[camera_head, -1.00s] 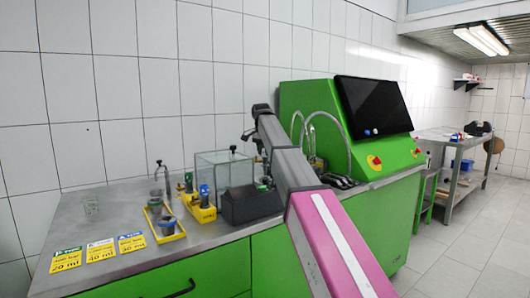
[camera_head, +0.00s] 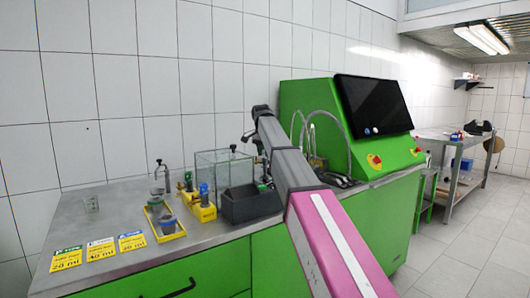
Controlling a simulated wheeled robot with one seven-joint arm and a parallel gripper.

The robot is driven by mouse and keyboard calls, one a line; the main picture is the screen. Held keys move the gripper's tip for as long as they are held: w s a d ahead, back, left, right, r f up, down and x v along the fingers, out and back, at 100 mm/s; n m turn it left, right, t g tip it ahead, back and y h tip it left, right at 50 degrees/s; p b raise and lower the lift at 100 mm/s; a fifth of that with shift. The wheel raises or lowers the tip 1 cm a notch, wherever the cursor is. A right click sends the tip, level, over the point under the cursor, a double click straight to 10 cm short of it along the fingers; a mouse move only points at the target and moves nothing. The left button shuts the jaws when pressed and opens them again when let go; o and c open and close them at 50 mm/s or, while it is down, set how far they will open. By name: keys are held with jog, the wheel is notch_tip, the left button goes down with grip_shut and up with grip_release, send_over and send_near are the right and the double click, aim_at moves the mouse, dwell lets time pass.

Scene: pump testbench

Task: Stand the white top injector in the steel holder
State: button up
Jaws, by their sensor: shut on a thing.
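My gripper (camera_head: 262,165) is at the far end of my arm, in front of the glass tank and above the black box. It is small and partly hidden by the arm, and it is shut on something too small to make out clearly. I cannot pick out the white top of an injector. I cannot single out the steel holder; the fittings behind my arm are partly hidden.
A glass tank (camera_head: 217,163) and a black box (camera_head: 243,206) stand on the counter (camera_head: 125,205). The green testbench (camera_head: 300,96) with curved pipes rises right.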

aim_at(265, 166)
jog(key=shift+f, duration=2.15)
dwell(1.0)
jog(key=o, duration=1.2)
jog(key=shift+c, duration=0.2)
jog(key=shift+r, duration=0.1)
jog(key=shift+r, duration=3.4)
